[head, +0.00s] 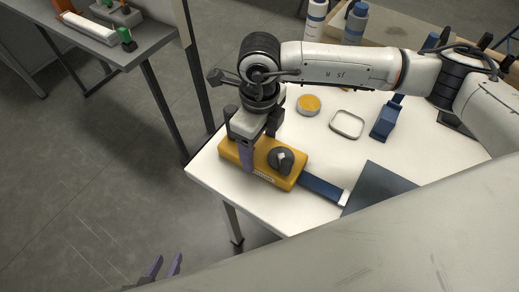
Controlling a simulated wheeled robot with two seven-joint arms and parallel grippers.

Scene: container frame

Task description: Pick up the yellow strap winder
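The yellow strap winder (230,150) is a flat yellow block with a dark round knob on top and a blue strap (322,188) running out to the right. It appears to lie on the white table near its left corner. My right gripper (258,145) points down over the winder's left part. One purple finger is at the winder's near side; the far finger is mostly hidden. I cannot tell whether the fingers press on it. My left gripper (165,266) is at the bottom left, away from the table, its two purple fingers apart with nothing between them.
On the white table (310,225) are a yellow round tin (308,104), a shallow dish (347,124), a blue tool (384,121) and a dark flat plate (378,187). Bottles (316,20) stand behind my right arm. A grey shelf table (95,35) stands at upper left.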

